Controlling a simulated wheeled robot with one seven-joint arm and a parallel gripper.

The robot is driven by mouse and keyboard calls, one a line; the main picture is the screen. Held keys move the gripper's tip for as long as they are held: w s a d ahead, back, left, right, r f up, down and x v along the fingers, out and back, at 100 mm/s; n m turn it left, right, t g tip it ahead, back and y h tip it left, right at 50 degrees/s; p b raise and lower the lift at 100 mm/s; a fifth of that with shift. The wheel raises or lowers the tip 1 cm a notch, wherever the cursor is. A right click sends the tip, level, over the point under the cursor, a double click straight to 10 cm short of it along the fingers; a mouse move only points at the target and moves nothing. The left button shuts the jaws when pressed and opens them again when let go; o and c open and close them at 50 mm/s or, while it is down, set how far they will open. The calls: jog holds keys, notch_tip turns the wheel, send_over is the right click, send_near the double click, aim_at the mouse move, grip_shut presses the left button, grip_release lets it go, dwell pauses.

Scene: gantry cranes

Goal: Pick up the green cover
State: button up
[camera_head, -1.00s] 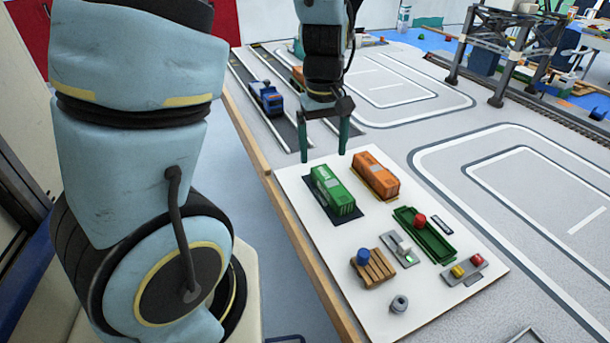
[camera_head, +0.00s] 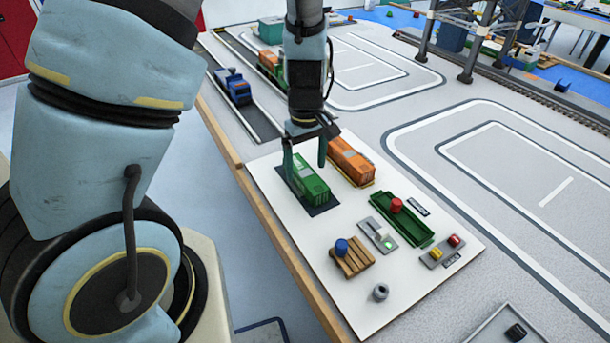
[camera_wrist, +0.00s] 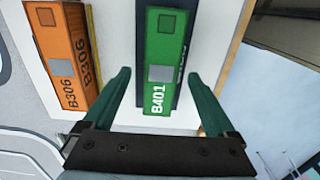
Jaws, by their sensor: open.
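A green piece with a red knob (camera_head: 412,222), flat and tray-like, lies on the white board; it looks like the green cover. A green container (camera_head: 310,183) stands on a dark pad on the same board. In the wrist view the green container (camera_wrist: 164,62) is marked B401. My gripper (camera_head: 305,160) is open and empty, above the far end of the green container. In the wrist view its two fingers (camera_wrist: 158,76) appear on either side of that container. I cannot tell how high they are above it. The knobbed green piece is outside the wrist view.
An orange container (camera_head: 351,160) stands right of the green one. A wooden pallet with a blue knob (camera_head: 352,262), a grey switch plate (camera_head: 377,235) and a red-and-yellow button plate (camera_head: 441,252) share the white board (camera_head: 300,240). A blue truck (camera_head: 233,86) is farther back.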

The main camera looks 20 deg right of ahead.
aim_at(305, 173)
notch_tip(305, 173, down, 3)
jog(key=shift+a+f, duration=0.1)
